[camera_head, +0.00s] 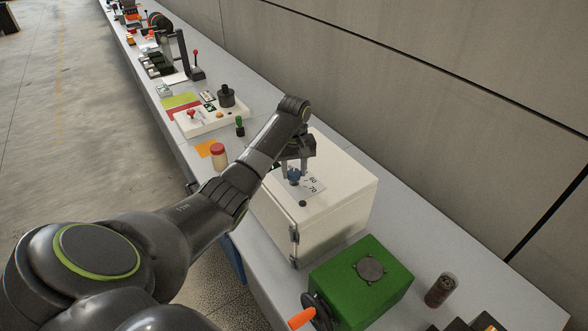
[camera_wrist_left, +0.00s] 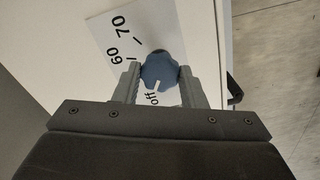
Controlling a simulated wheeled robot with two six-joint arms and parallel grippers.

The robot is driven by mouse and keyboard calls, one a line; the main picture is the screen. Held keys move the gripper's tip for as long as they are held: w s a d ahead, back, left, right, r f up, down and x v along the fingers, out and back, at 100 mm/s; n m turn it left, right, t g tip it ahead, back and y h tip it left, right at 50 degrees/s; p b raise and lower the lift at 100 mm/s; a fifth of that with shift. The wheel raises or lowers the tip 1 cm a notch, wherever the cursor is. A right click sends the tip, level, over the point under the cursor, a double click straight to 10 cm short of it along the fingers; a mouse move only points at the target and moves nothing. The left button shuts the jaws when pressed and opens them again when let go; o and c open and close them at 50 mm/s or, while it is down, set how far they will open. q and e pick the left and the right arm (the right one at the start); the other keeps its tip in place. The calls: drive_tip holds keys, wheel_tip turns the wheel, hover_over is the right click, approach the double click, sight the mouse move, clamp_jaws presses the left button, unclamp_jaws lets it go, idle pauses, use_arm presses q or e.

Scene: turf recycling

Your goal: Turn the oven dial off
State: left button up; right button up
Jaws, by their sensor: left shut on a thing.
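The oven is a white box (camera_head: 345,205) on the long bench, with a printed dial plate (camera_head: 313,190) on its top face. The blue lobed dial (camera_head: 294,179) sits on that plate; it also shows in the left wrist view (camera_wrist_left: 158,70). My left gripper (camera_head: 293,172) reaches down from above and is shut on the dial, one finger on each side. In the left wrist view, "60", "70" and "off" are printed around the dial. A white line on the dial's edge lies close to "off"; the fingers partly hide that area. My right gripper is out of view.
A green box (camera_head: 362,285) with an orange-handled crank (camera_head: 302,318) stands in front of the oven. A dark jar (camera_head: 441,290) is to its right. A red-lidded jar (camera_head: 218,156) and a small green-topped item (camera_head: 240,126) stand behind the oven. A wall runs along the right.

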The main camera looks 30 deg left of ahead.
use_arm(q)
drive_tip(key=shift+n, duration=0.5)
drive_tip(key=o, duration=1)
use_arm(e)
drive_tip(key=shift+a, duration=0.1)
